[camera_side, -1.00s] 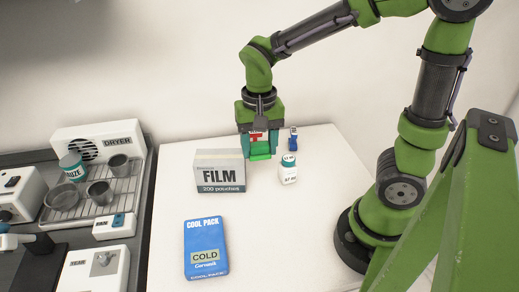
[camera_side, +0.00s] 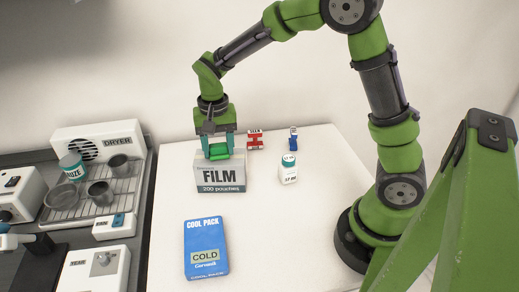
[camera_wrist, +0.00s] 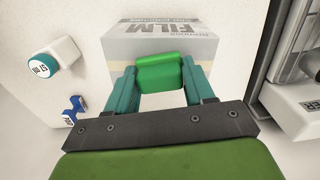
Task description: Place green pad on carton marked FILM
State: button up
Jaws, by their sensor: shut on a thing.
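The green pad (camera_side: 218,151) is between the teal fingers of my gripper (camera_side: 217,148), which is shut on it. In the side view the pad is at the top of the carton marked FILM (camera_side: 220,178), a grey and white box standing on the white table. In the wrist view the pad (camera_wrist: 160,72) is held between the fingertips (camera_wrist: 161,80), with the carton (camera_wrist: 120,47) behind it. I cannot tell whether the pad touches the carton's top. The carton's top is partly hidden by my gripper.
A blue cool pack (camera_side: 206,230) lies in front of the carton. A white bottle with a teal cap (camera_side: 288,172), a red and white item (camera_side: 255,139) and a small blue item (camera_side: 293,140) stand to the right. A rack with cups (camera_side: 128,190) and a dryer (camera_side: 85,145) are at left.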

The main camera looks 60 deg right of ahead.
aim_at(218, 145)
jog(key=shift+f, duration=0.15)
jog(key=o, duration=1)
notch_tip(218, 145, up, 11)
jog(key=s+r+n+t+y, duration=0.2)
jog(key=s+n+t, duration=0.3)
jog(key=s, duration=1.2)
jog(key=shift+r+t, duration=0.55)
jog(key=shift+t, duration=0.55)
